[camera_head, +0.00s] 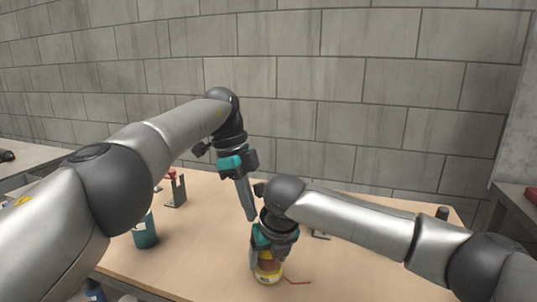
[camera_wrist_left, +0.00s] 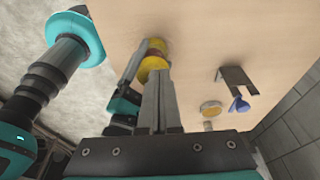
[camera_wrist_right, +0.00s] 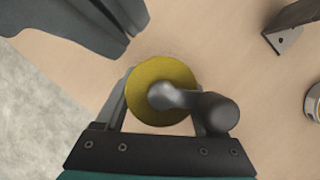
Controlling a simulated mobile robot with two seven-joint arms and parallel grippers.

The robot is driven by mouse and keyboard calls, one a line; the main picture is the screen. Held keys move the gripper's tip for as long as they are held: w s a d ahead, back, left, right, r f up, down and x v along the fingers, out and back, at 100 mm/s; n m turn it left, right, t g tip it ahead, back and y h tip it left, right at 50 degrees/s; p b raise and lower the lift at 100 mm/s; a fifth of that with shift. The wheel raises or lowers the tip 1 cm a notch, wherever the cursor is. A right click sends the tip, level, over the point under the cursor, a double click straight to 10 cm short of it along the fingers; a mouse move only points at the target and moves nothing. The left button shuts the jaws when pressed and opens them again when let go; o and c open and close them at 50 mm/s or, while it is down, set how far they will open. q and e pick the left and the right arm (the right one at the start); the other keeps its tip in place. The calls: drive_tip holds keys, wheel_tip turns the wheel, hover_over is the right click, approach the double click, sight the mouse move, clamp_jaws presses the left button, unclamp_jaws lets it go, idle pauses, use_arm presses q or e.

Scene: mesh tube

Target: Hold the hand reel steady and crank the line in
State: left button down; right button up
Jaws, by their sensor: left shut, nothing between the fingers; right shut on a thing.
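The hand reel, yellow with a red middle, stands on the wooden table (camera_head: 200,265) at its front (camera_head: 268,272). In the right wrist view its round yellow top (camera_wrist_right: 150,78) carries a dark crank with a rounded knob (camera_wrist_right: 218,112). My right gripper (camera_head: 265,255) is shut on the reel, one finger on each side. My left gripper (camera_head: 251,216) is shut and empty, fingers pointing down above and behind the reel. In the left wrist view the reel (camera_wrist_left: 153,64) shows just beyond its fingertips; contact cannot be told. A thin red line (camera_head: 297,282) lies right of the reel.
A teal can (camera_head: 144,232) and an upright dark bracket (camera_head: 177,192) stand to the left. The left wrist view shows another dark bracket (camera_wrist_left: 236,78), a blue knobbed item (camera_wrist_left: 239,103) and a small round yellow-rimmed item (camera_wrist_left: 211,108). A block wall (camera_head: 350,90) rises behind.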

use_arm(q)
drive_tip(key=s+a+r, duration=0.2)
drive_tip(key=s+r, duration=0.1)
drive_tip(key=r, duration=0.3)
drive_tip(key=a+x, duration=0.1)
drive_tip(key=x, duration=0.5)
drive_tip(key=shift+w+a+f, duration=0.15)
drive_tip(key=shift+a+f, duration=0.1)
drive_tip(key=shift+f, duration=0.2)
drive_tip(key=shift+d, duration=0.6)
idle(0.7)
drive_tip(key=shift+w, duration=0.2)
drive_tip(key=shift+w+d, duration=0.1)
drive_tip(key=shift+w, duration=0.6)
drive_tip(key=shift+w+d, duration=0.45)
drive_tip(key=shift+w, duration=0.35)
idle(0.7)
drive_tip(key=shift+r, duration=0.1)
